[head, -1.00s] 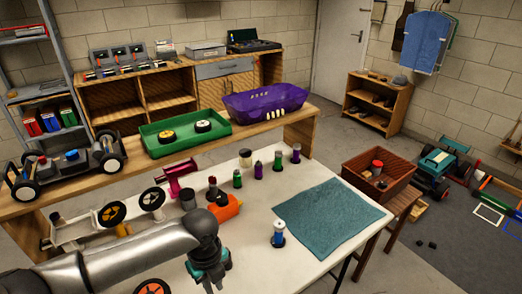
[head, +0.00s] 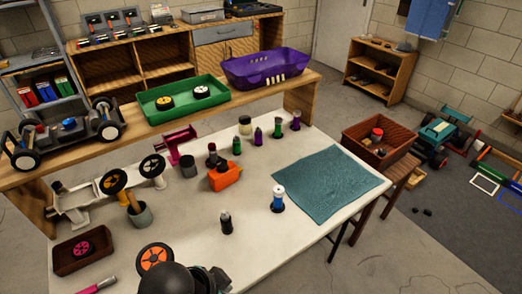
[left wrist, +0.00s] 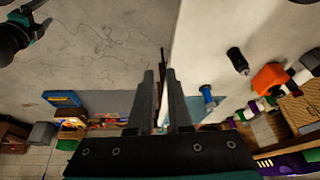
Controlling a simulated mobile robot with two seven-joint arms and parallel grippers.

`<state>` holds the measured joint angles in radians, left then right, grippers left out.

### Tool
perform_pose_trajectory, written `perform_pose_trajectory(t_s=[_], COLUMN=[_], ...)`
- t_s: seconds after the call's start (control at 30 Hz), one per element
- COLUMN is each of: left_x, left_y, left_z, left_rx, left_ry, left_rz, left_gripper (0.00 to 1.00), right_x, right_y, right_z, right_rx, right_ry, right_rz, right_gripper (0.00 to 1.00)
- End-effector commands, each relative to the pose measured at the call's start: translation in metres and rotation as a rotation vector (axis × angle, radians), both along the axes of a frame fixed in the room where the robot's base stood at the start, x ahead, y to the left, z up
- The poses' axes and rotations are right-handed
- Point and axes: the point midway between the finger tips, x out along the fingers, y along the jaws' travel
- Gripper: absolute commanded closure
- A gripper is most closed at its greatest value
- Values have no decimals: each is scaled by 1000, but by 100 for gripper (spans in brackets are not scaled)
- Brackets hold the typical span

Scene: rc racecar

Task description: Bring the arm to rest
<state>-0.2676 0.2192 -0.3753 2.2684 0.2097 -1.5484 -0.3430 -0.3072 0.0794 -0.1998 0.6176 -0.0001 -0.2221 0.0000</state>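My left gripper (left wrist: 160,98) shows in the left wrist view with its two fingers apart and nothing between them. In the head view the dark end of my left arm is at the bottom edge, low over the front of the white table (head: 310,235); the fingers are hidden there. My right gripper is not in the head view. A dark part with a teal edge at the top left of the left wrist view looks like my right arm; its fingers cannot be made out.
Near my left arm stand a black bottle (head: 226,223), an orange-hubbed wheel (head: 155,256) and a brown tray (head: 66,262). A blue-white bottle (head: 278,199) stands beside a teal mat (head: 328,181). A brown crate (head: 352,138) is right of the table.

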Motion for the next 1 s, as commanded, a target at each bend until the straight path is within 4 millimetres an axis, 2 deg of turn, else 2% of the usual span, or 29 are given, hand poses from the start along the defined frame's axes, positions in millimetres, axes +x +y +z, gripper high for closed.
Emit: perform_pose_trajectory(t_s=[0.1, 0.43, 0.77, 0.87, 1.0], left_x=[-17, -60, -48, -47, -52], left_y=[28, 99, 95, 94, 94], left_z=[1, 7, -75, -107, -163], left_rx=[-3, 45, 56, 61, 69], left_ry=[36, 84, 116, 128, 150], left_rz=[217, 664, 648, 644, 639], left_gripper=[82, 82, 82, 82, 82], right_x=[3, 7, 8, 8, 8], right_y=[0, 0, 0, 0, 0], right_z=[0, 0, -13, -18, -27], right_rx=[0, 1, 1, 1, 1], right_ry=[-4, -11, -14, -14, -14], right_rz=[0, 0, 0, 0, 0], right_gripper=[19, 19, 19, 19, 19])
